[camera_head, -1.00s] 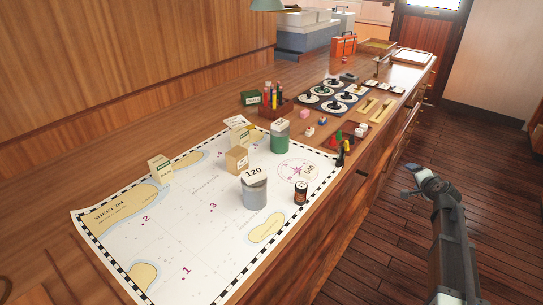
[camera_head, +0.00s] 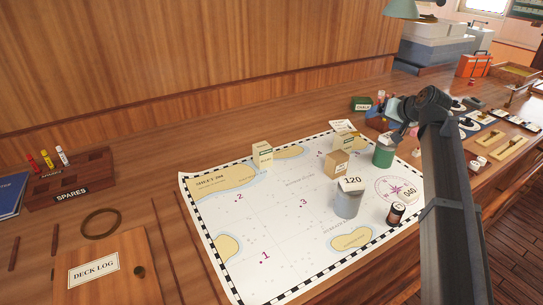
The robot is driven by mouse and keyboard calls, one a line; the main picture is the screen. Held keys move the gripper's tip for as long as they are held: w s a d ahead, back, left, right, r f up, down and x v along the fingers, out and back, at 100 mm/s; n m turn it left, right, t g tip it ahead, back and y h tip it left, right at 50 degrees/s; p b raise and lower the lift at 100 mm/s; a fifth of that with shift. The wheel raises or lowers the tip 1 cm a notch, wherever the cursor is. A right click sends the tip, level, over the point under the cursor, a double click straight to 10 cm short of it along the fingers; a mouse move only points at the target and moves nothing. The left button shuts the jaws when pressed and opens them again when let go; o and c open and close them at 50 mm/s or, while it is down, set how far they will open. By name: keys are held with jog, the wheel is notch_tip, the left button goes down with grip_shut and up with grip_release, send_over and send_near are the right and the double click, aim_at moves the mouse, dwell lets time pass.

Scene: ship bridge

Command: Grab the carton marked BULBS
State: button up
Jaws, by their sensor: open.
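Three small cartons stand on the white chart (camera_head: 280,225): a cream one (camera_head: 262,155) at the chart's back edge, a tan one (camera_head: 336,164) behind the grey tin, and a cream and green one (camera_head: 345,139) farther back. Their lettering is too small to read, so I cannot tell which is marked BULBS. My gripper (camera_head: 398,136) is open, above the counter near the green jar (camera_head: 384,153), to the right of the cartons. My arm hides part of the counter behind it.
A grey tin (camera_head: 348,202) with a 120 card and a dark can (camera_head: 396,213) stand in front of the tan carton. A green box (camera_head: 361,103) sits behind. A SPARES rack (camera_head: 70,187) and DECK LOG (camera_head: 100,275) lie left. The chart's left part is clear.

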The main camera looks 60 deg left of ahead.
jog(key=s+a+n+g+h, duration=0.15)
jog(key=s+a, duration=0.25)
jog(key=s, duration=0.4)
jog(key=s+a+n, duration=0.3)
jog(key=s+a, duration=0.1)
jog(key=s, duration=0.5)
jog(key=n+g+h, duration=0.1)
jog(key=n+h, duration=0.1)
jog(key=n, duration=0.2)
send_near(263, 147)
jog(key=x, duration=1.1)
jog(key=shift+a+f, duration=0.1)
jog(key=shift+c, duration=0.2)
jog(key=c, duration=1)
jog(key=shift+c, duration=0.2)
